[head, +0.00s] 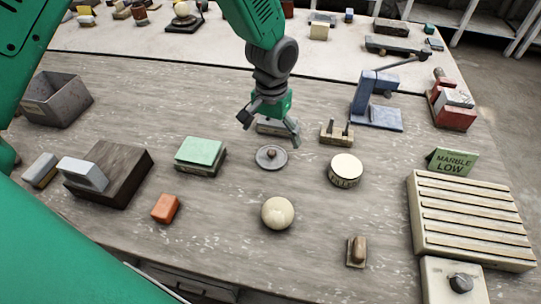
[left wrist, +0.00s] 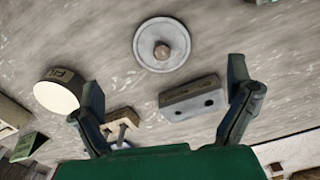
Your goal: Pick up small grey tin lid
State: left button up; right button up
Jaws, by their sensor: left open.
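The small grey tin lid (head: 271,157) is a flat round disc with a brown knob, lying on the worn grey tabletop. It also shows whole in the left wrist view (left wrist: 178,58), beyond the fingertips. My left gripper (head: 269,130) is open and empty, with its fingers spread, just behind the lid in the head view. It also shows in the left wrist view (left wrist: 165,80). I see no contact between fingers and lid. My right gripper is not in view.
A grey block with two holes (left wrist: 193,98) lies close by the left gripper. A round cream tin (head: 345,171) stands right of the lid, a pale plaster sphere (head: 277,213) in front, and a green-topped box (head: 201,152) left. Bare tabletop surrounds the lid.

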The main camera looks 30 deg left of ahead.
aim_at(273, 152)
pick_arm(q)
jog(key=f, duration=0.1)
jog(key=d+f, duration=0.1)
jog(key=shift+w+f, duration=0.15)
jog(key=shift+f, duration=0.2)
jog(key=f, duration=0.1)
jog(key=a+f, duration=0.1)
jog(key=f, duration=0.2)
jog(key=shift+w+a+f, duration=0.1)
jog(key=shift+a+f, duration=0.2)
jog(key=shift+a, duration=0.05)
jog(key=shift+a+f, duration=0.1)
jog(key=shift+f, duration=0.35)
jog(key=shift+d+r, duration=0.15)
jog(key=shift+d, duration=0.55)
jog(key=c, duration=1)
jog(key=shift+a, duration=0.1)
